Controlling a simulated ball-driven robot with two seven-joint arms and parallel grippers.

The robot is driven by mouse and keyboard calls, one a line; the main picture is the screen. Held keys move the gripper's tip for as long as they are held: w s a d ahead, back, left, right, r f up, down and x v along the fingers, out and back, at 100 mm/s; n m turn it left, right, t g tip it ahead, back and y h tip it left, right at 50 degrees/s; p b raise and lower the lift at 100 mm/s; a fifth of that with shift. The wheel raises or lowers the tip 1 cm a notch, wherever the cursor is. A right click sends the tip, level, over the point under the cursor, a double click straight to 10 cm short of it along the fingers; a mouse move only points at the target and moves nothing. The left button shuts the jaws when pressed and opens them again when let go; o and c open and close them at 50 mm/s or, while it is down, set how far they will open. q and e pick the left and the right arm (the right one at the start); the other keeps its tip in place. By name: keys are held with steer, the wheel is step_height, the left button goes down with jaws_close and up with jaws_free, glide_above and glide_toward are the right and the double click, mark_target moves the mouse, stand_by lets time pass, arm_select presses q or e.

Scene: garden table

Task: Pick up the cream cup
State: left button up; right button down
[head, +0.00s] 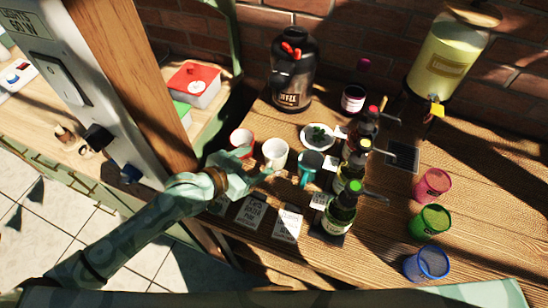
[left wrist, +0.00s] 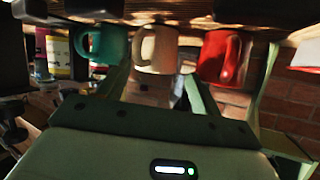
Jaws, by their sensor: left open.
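The cream cup (head: 275,152) stands upright on the wooden table between a red cup (head: 241,140) and a teal cup (head: 309,168). My left gripper (head: 252,166) is open and empty, just short of the cream cup on its near left side. In the left wrist view, which is upside down, the cream cup (left wrist: 153,50) shows ahead between the two fingers (left wrist: 160,84), its handle facing me. The teal cup (left wrist: 102,44) and the red cup (left wrist: 220,57) flank it there. I cannot tell whether a finger touches the cup. My right gripper is not in view.
Dark bottles (head: 342,208) stand in a row right of the cups. A plate (head: 318,136) and a coffee jar (head: 292,72) are behind. Label cards (head: 288,224) lie in front. Coloured glasses (head: 429,221) stand at the right. A wooden post (head: 135,85) rises left of my gripper.

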mark_target(265, 156)
arm_select(q)
steer(key=x, duration=0.2)
steer(key=b+x, duration=0.1)
steer(key=x, duration=0.2)
steer(key=shift+d+r, duration=0.2)
steer(key=shift+r, duration=0.05)
steer(key=shift+s+r, duration=0.1)
steer(key=c, duration=0.7)
steer(key=shift+c, duration=0.2)
